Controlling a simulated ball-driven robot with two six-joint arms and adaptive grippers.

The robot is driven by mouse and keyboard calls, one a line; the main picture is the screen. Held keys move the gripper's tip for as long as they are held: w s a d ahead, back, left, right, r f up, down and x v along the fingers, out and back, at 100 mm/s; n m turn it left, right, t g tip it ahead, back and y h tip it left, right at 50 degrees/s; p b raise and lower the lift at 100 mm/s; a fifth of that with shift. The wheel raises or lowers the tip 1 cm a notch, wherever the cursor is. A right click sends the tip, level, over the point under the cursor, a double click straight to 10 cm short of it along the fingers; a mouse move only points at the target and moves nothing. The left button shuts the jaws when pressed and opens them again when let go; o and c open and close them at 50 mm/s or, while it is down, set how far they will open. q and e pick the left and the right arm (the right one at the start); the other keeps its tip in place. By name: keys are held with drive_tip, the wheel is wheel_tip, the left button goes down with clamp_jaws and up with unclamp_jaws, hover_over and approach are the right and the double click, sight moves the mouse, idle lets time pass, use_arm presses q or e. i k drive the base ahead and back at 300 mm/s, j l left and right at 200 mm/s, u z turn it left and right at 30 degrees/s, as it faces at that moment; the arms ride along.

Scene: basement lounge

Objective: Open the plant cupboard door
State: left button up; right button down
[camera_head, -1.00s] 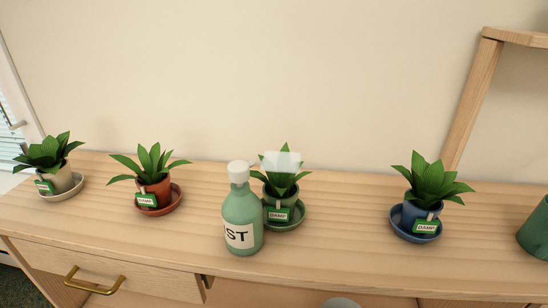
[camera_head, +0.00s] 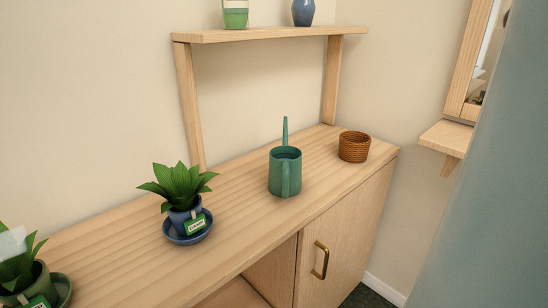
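The cupboard door (camera_head: 341,242) is a light wood panel at the right end of the wooden sideboard. It looks shut. A brass bar handle (camera_head: 320,260) stands upright near the door's left edge. Neither of my grippers is in view, so I cannot see where they are relative to the door.
On the worktop (camera_head: 250,232) stand a blue-potted plant (camera_head: 182,193), a green watering can (camera_head: 285,171) and a wicker basket (camera_head: 354,147). An open bay lies left of the door. A raised shelf (camera_head: 270,33) stands behind. A large blue-grey surface (camera_head: 490,190) fills the right side.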

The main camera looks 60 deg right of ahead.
sight(335, 249)
drive_tip(key=z, duration=2.35)
